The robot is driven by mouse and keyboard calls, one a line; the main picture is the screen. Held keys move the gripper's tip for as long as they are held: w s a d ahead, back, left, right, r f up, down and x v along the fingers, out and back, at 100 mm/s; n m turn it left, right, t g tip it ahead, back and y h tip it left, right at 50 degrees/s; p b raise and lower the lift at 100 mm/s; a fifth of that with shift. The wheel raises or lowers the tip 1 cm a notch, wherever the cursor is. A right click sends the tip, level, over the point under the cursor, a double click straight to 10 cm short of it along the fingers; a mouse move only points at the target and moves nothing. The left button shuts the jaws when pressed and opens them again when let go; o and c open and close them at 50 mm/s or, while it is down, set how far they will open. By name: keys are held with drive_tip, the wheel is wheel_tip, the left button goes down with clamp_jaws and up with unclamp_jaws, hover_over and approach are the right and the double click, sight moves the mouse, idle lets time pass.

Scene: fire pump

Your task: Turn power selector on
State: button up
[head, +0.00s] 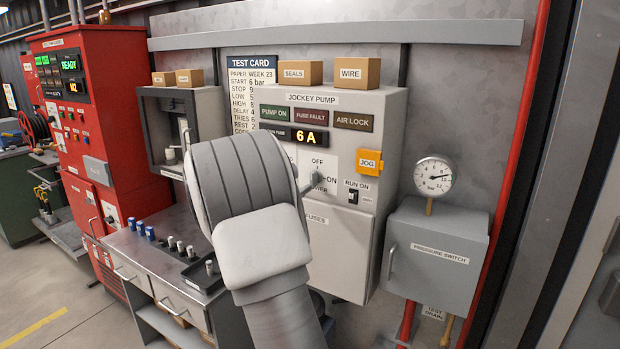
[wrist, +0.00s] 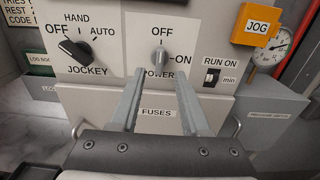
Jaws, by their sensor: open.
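The power selector (wrist: 159,58) is a small grey knob on the white jockey pump panel. It is upright, toward the OFF mark above it; ON is to its right. It also shows in the head view (head: 316,178), just right of my arm. My gripper (wrist: 161,74) is open, its two grey fingers pointing at the panel. In the wrist view the knob appears between and just above the fingertips. I cannot tell whether either finger touches it. In the head view my arm hides most of the gripper.
The black jockey selector (wrist: 75,48) is left of the power selector. The run-on switch (wrist: 211,76) and orange JOG button (wrist: 257,25) are to the right. The fuses cover (wrist: 158,113) is below. A grey pressure switch box (head: 435,255) stands at right.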

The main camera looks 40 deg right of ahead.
sight(311, 179)
drive_tip(key=p+x, duration=0.1)
drive_tip(key=x, duration=0.6)
drive_tip(key=shift+d, duration=0.15)
clamp_jaws()
